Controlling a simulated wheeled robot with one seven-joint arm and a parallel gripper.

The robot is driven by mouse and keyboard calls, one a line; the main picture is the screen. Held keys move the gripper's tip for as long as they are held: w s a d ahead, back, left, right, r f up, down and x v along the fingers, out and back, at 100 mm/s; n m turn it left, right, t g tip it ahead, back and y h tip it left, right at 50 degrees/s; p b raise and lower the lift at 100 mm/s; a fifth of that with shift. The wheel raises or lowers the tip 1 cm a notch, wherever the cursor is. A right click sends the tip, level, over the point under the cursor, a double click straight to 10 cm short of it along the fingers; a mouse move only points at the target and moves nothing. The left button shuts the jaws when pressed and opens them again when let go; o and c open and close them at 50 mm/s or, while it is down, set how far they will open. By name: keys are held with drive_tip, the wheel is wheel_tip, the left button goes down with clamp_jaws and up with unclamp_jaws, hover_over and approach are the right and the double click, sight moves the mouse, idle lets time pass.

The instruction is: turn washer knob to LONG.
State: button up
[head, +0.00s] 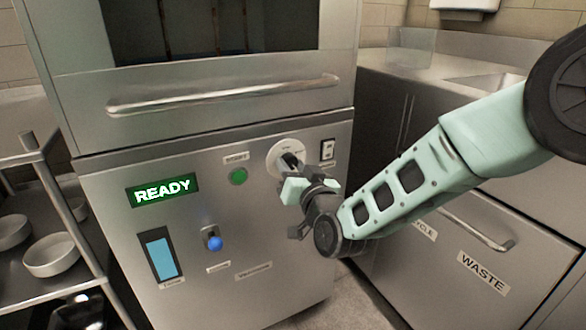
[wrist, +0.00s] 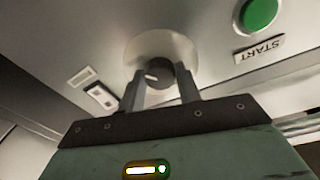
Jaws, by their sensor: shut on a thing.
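The washer (head: 220,250) has a steel front panel. Its dark knob (head: 290,158) sits on a round pale dial plate (head: 273,157) at the panel's upper right. In the wrist view the knob (wrist: 168,68) shows a white pointer mark. The dial plate (wrist: 140,48) shows there too, but its labels are too faint to read, so I cannot tell which setting the knob is on. My gripper (head: 293,172) reaches the dial from the right. In the wrist view its two fingers (wrist: 160,84) are shut on the knob, one on each side.
A green START button (head: 238,176) is left of the dial; a rocker switch (head: 327,149) is right of it. The display (head: 162,190) reads READY. A blue-knobbed lever (head: 215,243) sits below. A handle bar (head: 225,95) juts out above. A shelf rack with bowls (head: 50,256) stands left.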

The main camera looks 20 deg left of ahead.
drive_tip(key=o, duration=1)
drive_tip(key=shift+c, duration=0.2)
drive_tip(key=p+v, duration=0.2)
drive_tip(key=v, duration=1.5)
drive_tip(key=shift+d, duration=0.2)
drive_tip(key=shift+s, duration=0.1)
